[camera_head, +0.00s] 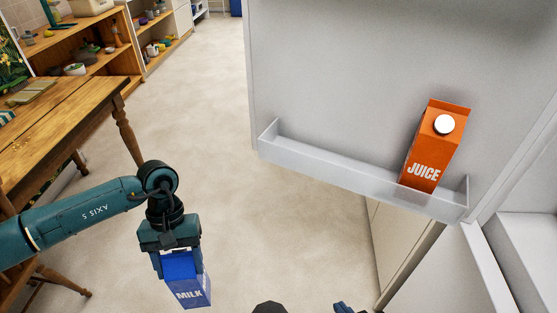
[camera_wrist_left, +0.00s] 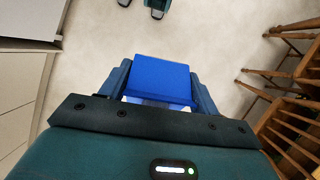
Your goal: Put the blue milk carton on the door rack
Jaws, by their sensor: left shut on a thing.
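The blue milk carton (camera_head: 187,283) with white MILK lettering hangs below my left gripper (camera_head: 182,256), over the floor at the lower left of the head view. My left gripper is shut on its top end. In the left wrist view the carton's blue face (camera_wrist_left: 160,78) sits between the fingers. The door rack (camera_head: 330,165) is a pale, low-walled shelf on the open fridge door, up and right of the carton and apart from it. Only small dark parts of my right arm show at the bottom edge of the head view; its jaws cannot be made out.
An orange juice carton (camera_head: 435,148) stands at the right end of the rack; the rack's left and middle are empty. A wooden table (camera_head: 60,120) stands at the left, with wooden shelves (camera_head: 90,55) behind. Open floor (camera_head: 205,120) lies between table and door.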

